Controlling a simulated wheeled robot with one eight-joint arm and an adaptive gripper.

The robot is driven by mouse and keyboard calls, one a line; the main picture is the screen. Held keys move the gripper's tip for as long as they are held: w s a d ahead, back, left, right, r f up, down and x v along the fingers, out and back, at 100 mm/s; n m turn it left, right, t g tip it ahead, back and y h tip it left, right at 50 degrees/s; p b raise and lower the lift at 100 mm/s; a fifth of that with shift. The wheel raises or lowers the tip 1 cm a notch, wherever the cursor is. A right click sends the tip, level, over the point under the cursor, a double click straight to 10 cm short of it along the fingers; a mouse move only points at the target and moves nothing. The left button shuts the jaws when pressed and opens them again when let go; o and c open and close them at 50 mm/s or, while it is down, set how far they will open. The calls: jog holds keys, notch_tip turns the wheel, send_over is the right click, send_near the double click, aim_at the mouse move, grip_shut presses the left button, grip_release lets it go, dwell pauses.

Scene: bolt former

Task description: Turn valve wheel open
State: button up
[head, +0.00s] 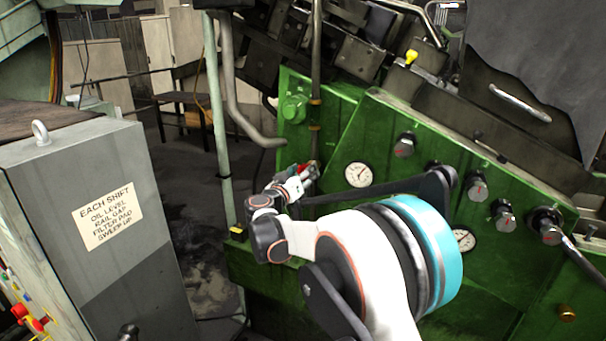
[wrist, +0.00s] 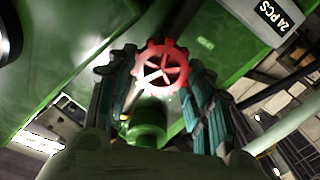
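The red valve wheel (wrist: 162,67), with spokes and a notched rim, is in the upper middle of the wrist view. A green round fitting (wrist: 148,120) shows below it. My gripper (wrist: 160,85) has its two dark teal fingers spread, one on each side of the wheel. I cannot tell whether the fingers touch the rim. In the head view my gripper (head: 306,174) is at the green machine's front, beside a vertical pipe. Only a small bit of red shows there; the wheel is mostly hidden by the gripper.
The green machine panel (head: 385,130) carries gauges (head: 358,174) and several black knobs (head: 404,145) right of my gripper. A vertical pipe (head: 316,90) runs just above the gripper. A grey cabinet (head: 100,220) stands at left, with open floor between it and the machine.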

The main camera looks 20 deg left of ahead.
jog(key=shift+c, duration=0.7)
jog(key=shift+n, duration=0.3)
jog(key=shift+f+n+p, duration=0.1)
jog(key=shift+f+n, duration=0.2)
jog(key=shift+n, duration=4.55)
jog(key=shift+f+n+p, duration=0.15)
jog(key=shift+f+n, duration=0.15)
jog(key=shift+n, duration=4.6)
jog(key=shift+f+n+p, duration=0.1)
jog(key=shift+f+n, duration=0.2)
jog(key=shift+n, duration=4.55)
